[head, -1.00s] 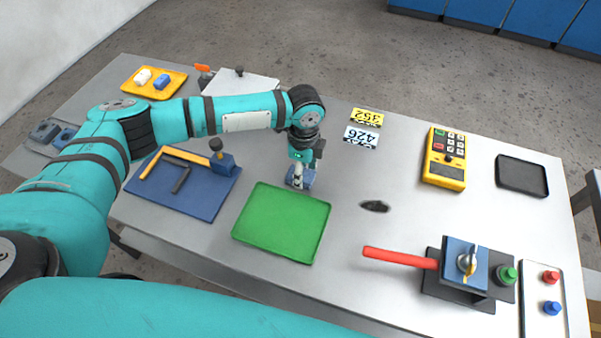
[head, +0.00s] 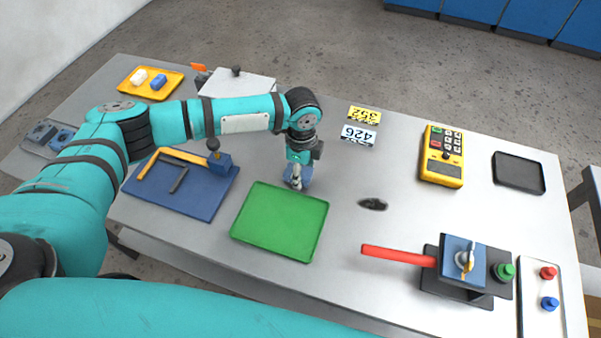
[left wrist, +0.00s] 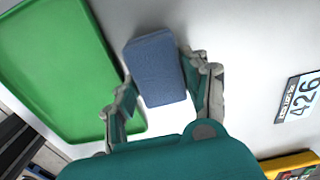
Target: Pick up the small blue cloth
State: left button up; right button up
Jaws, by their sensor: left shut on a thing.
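The small blue cloth (left wrist: 157,68) is a folded, rounded block between the fingers of my left gripper (left wrist: 165,92) in the left wrist view. My left gripper is shut on it, one finger along each side. In the head view the left gripper (head: 297,178) points down just behind the green tray, and a bit of the blue cloth (head: 306,177) shows beside the fingers. The fingers hide part of the cloth there. I cannot tell whether the cloth is touching the table. My right gripper is not in view.
The green tray (head: 280,220) lies close in front of the left gripper. A blue mat (head: 180,200) with tools is to its left. A red-handled valve (head: 400,256), a yellow meter (head: 441,157) and a black tray (head: 519,172) stand to the right. Number plates (head: 358,135) lie behind.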

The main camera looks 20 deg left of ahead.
pick_arm(q)
jog(key=r, duration=0.1)
jog(key=s+r+b, duration=0.1)
jog(key=shift+d+r, duration=0.1)
jog(key=shift+r, duration=0.25)
jog(key=s, duration=0.5)
jog(key=s+d+r+b, duration=0.1)
jog(key=s, duration=0.4)
jog(key=s+d+b, duration=0.1)
jog(key=s, duration=0.3)
jog(key=shift+s+d+r, duration=0.1)
jog(key=shift+s+r, duration=0.2)
jog(key=shift+s, duration=0.1)
